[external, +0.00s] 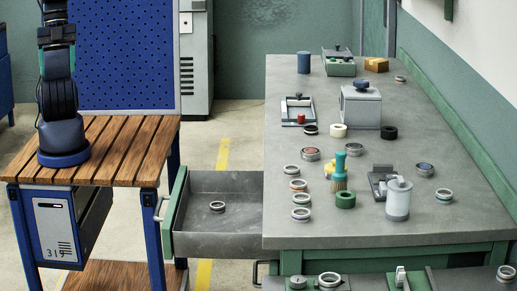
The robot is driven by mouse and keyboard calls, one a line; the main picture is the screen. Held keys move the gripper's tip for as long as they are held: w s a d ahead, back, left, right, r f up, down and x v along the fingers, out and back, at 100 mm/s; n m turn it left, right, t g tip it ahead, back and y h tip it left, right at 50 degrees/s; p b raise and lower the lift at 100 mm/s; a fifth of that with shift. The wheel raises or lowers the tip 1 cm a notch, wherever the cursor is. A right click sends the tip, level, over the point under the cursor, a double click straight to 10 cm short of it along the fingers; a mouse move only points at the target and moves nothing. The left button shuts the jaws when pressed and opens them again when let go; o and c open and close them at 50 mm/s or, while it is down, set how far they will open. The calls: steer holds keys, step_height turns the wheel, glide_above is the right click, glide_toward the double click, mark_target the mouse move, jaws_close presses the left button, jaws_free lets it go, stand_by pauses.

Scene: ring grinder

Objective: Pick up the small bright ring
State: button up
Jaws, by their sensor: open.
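Several small ring-shaped pieces are in view, and I cannot tell which is the small bright ring. One silvery ring (217,207) lies alone in the open grey drawer (230,182). Pale rings stand in a loose column near the bench's left edge: an upper ring (291,169), a middle ring (302,198) and a lower ring (301,214). Another ring (443,195) lies at the right, and a small one (400,79) at the far right. My arm rises from the wooden cart at the left and leaves the picture at the top; my gripper is not visible.
The grey bench (390,228) also bears a white canister (398,199), a green-handled brush (340,170), a grey box (360,106), a green roll (345,200) and a black roll (389,132). The drawer juts left toward the wooden cart (130,150). Floor shows between cart and bench.

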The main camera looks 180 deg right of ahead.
steer(key=w+a+f+n+g, duration=0.1)
steer(key=w+a+f+n, duration=0.15)
steer(key=a, duration=1.35)
steer(key=w+a+f+n+g, duration=0.15)
steer(key=a+f+n, duration=0.25)
steer(key=a, duration=1.2)
steer(key=s+a+f+n, duration=0.1)
steer(key=s+a+f, duration=0.3)
steer(key=a, duration=0.5)
steer(key=s+a+f+n, duration=0.2)
steer(key=s+a+f, duration=0.15)
steer(key=a, duration=0.45)
steer(key=s+a+f, duration=0.4)
steer(key=f, duration=0.1)
steer(key=s+a+f+n, duration=0.1)
steer(key=s+a+f, duration=0.3)
steer(key=a+f, duration=0.1)
steer(key=s+a+f+n+h, duration=0.1)
steer(key=s+a+f, duration=0.3)
steer(key=f, duration=0.1)
steer(key=shift+s+a+f+g, duration=0.2)
steer(key=shift+a+g, duration=0.1)
steer(key=shift+g, duration=0.05)
steer(key=shift+s+d+f, duration=0.1)
steer(key=shift+f, duration=1.25)
steer(key=shift+s+d+f, duration=0.1)
steer(key=shift+f, duration=1.25)
steer(key=c, duration=1.1)
steer(key=shift+r, duration=0.15)
